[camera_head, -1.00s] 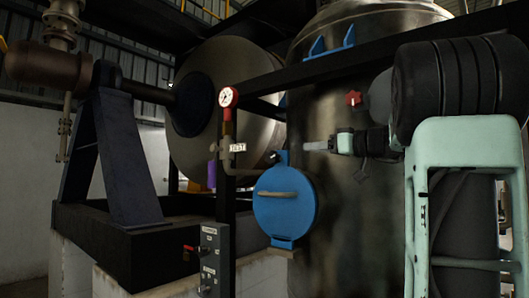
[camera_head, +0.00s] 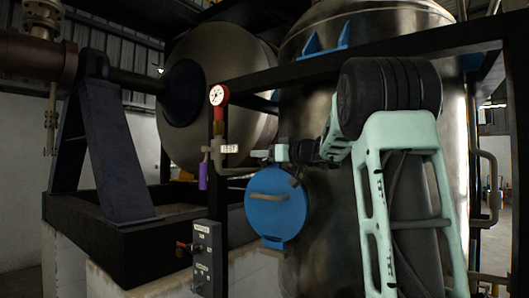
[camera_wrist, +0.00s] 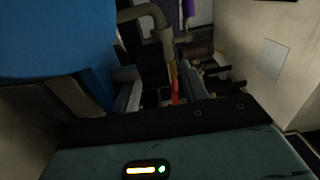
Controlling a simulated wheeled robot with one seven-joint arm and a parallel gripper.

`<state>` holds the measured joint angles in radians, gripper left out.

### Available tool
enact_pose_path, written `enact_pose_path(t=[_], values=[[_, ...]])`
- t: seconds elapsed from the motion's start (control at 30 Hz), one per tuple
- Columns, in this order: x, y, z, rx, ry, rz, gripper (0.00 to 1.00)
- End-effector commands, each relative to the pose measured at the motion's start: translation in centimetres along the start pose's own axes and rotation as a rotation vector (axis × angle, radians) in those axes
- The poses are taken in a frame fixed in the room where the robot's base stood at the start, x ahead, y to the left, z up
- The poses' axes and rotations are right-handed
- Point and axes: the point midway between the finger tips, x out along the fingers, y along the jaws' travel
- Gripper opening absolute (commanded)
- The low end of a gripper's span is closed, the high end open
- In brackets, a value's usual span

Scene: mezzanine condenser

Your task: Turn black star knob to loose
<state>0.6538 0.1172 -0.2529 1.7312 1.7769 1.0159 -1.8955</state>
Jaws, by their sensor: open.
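The round blue hatch (camera_head: 275,205) with its pale bar handle is on the front of the metal vessel. My gripper (camera_head: 280,152) is at the hatch's upper edge, in front of the blue clamp bracket. I cannot pick out the black star knob by the bracket now; my gripper appears to cover it. In the wrist view my gripper (camera_wrist: 158,82) has its fingers apart, with no object clearly between them. The blue hatch (camera_wrist: 60,40) fills the upper left there. Contact with the knob cannot be told.
A pressure gauge (camera_head: 218,95) and pipe with a purple-handled valve (camera_head: 203,175) stand left of my gripper. A grey control box (camera_head: 208,255) with a red lever is below.

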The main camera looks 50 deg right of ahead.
Motion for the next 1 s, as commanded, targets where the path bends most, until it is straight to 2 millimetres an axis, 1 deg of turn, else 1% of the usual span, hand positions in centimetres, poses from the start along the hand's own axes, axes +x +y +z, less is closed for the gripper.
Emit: enact_pose_path(t=[0.2, 0.27, 0.3, 0.37, 0.57, 0.73, 0.87, 1.0], values=[[0.02, 0.01, 0.04, 0.000, 0.000, 0.000, 0.44], [0.02, 0.01, 0.04, 0.000, 0.000, 0.000, 0.27], [0.01, 0.01, 0.03, 0.000, 0.000, 0.000, 0.16], [0.00, 0.01, 0.03, 0.000, 0.000, 0.000, 0.00], [-0.01, 0.01, 0.00, 0.000, -0.004, 0.000, 0.00], [0.06, 0.00, -0.05, -0.001, -0.040, 0.001, 0.00], [0.17, 0.00, -0.16, -0.001, -0.101, 0.001, 0.00], [0.37, 0.05, -0.27, -0.004, -0.203, 0.002, 0.00]])
